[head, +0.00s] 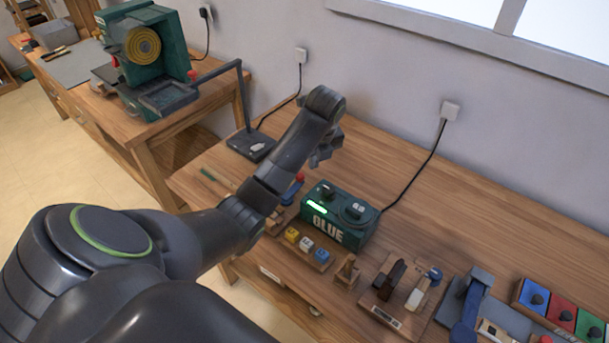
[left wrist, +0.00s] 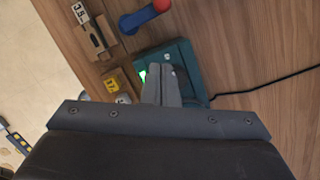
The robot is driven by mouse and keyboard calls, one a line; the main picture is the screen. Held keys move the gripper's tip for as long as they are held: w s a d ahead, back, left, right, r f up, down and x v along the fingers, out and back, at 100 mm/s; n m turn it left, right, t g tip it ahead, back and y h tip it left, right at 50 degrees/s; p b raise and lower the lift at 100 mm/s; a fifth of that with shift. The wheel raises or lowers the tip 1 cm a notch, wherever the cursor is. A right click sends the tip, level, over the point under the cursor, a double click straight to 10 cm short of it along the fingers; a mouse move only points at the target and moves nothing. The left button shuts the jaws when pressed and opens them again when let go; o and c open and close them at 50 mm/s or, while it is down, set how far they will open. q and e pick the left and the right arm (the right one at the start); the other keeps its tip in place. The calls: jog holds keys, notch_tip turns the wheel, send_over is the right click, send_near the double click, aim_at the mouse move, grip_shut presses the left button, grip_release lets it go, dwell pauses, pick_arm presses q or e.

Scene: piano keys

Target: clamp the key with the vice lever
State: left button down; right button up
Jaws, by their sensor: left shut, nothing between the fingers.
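My left gripper (head: 320,156) hangs in the air above the bench beyond the green GLUE box. In the left wrist view its fingers (left wrist: 162,72) are together and empty, in front of the box. A dark key-like piece (head: 391,280) and a pale one (head: 416,296) lie on a wooden board at the front right. A blue-grey device (head: 478,285) stands right of them; I cannot tell if it is the vice. A blue bar with a red end (left wrist: 145,17) lies left of the GLUE box and is partly hidden by my arm in the head view. My right gripper is not in view.
The GLUE box (head: 340,215) has a lit green display. Yellow, blue and white blocks (head: 307,245) sit before it. A green machine (head: 145,50) is on another bench. The bench's back right is clear.

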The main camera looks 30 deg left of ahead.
pick_arm(q)
jog(key=p, duration=0.1)
send_over(293, 188)
jog(key=w+d, duration=0.2)
jog(key=d, duration=0.1)
jog(key=shift+s+d+f+x, duration=0.1)
jog(key=shift+s+d+x, duration=0.15)
jog(key=shift+x, duration=1.6)
jog(key=shift+s+d+f+x, duration=0.15)
jog(key=shift+d+x, duration=0.25)
jog(key=shift+x, duration=1.45)
jog(key=shift+s+d+x, duration=0.25)
jog(key=shift+d+x, duration=0.05)
jog(key=shift+x, duration=1.5)
